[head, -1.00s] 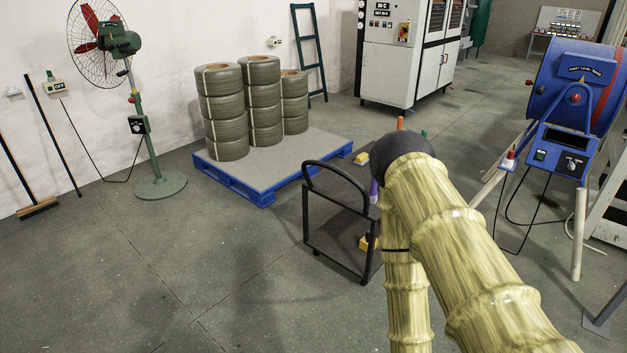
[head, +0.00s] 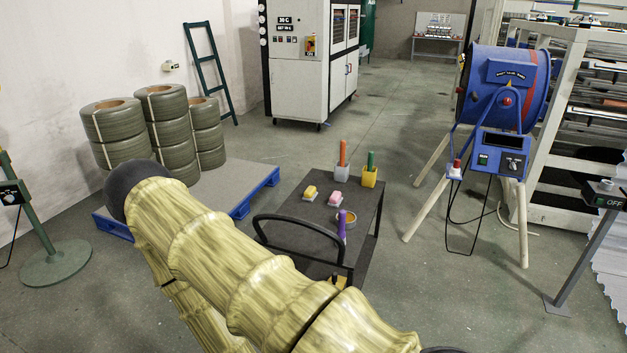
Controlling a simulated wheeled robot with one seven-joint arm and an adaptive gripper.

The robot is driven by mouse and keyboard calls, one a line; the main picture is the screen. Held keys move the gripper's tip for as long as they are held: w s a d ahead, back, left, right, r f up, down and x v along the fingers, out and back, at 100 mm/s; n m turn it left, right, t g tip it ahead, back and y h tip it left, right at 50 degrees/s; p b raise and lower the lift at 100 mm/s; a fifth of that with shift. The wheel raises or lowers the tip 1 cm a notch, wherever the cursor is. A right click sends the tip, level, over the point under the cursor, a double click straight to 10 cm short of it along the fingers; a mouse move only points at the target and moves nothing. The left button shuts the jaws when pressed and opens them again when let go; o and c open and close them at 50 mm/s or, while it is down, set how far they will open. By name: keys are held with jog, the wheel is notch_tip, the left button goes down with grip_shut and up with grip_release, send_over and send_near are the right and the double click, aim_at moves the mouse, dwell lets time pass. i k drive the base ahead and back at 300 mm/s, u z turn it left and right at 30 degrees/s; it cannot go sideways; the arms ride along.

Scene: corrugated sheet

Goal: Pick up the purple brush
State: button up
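A slim upright purple thing (head: 342,226), which looks like the purple brush, stands on the near part of a dark cart (head: 318,214), by the black push handle. Its lower end is not clear, so I cannot tell whether it sits in a holder. My own arm, in a ribbed yellowish cover, crosses the lower left and middle of the head view. My gripper does not show, so its distance from the purple thing cannot be seen.
A blue pallet (head: 215,182) with tyre stacks stands left. A blue drum machine (head: 505,90) stands right. Floor between cart and machine is clear.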

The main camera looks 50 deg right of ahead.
aim_at(341, 233)
jog(key=z, duration=0.45)
jog(key=i, duration=0.95)
jog(key=z, duration=0.8)
